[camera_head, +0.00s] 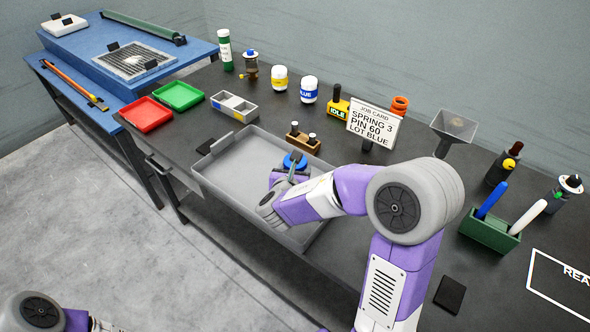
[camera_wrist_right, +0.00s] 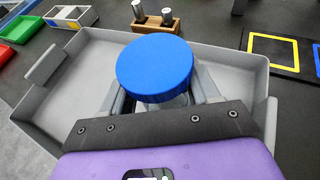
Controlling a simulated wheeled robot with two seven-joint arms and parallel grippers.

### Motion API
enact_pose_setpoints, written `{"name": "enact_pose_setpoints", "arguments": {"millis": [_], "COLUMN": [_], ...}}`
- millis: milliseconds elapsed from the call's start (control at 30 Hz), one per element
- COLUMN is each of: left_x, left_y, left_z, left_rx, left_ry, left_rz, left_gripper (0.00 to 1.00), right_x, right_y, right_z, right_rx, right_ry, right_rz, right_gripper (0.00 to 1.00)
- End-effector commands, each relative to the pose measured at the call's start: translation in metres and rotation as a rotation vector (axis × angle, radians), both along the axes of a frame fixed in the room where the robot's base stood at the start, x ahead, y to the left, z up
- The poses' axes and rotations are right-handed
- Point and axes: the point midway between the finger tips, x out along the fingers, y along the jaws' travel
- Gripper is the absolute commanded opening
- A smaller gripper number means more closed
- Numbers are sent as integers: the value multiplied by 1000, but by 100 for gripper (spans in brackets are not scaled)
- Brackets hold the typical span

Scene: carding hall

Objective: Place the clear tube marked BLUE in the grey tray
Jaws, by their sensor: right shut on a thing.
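The grey tray (camera_head: 228,168) lies on the dark bench, and its wall (camera_wrist_right: 52,98) also shows in the right wrist view. My right gripper (camera_head: 285,177) is over the inside of the tray, shut on a tube with a round blue cap (camera_head: 294,161). The blue cap (camera_wrist_right: 154,66) faces up between the fingers in the right wrist view. The tube's body is mostly hidden below the cap, and no BLUE marking shows on it. I cannot tell whether it touches the tray floor. My left gripper is out of view.
A wooden block (camera_head: 301,142) with two metal pins stands behind the tray. A red tray (camera_head: 145,114), green tray (camera_head: 179,95), white jars (camera_head: 309,90) and a job card reading "LOT BLUE" (camera_head: 374,124) stand farther back. A green holder (camera_head: 490,230) is at right.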

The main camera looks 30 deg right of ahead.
Motion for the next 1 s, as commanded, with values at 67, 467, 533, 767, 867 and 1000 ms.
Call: {"name": "enact_pose_setpoints", "arguments": {"millis": [67,467,533,767,867,1000], "left_x": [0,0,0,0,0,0], "left_y": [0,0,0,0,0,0], "left_z": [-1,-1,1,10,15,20], "left_rx": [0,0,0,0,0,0], "left_ry": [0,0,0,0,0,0], "left_rz": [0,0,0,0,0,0], "left_gripper": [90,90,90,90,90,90], "right_x": [0,0,0,-13,-30,-52], "right_y": [0,0,0,13,27,46], "right_z": [-1,0,1,15,24,36], "right_rx": [0,0,0,1,1,0], "right_ry": [0,0,0,-2,-2,-3], "right_rz": [0,0,0,5,6,6], "right_gripper": [67,90,90,90,90,90]}}
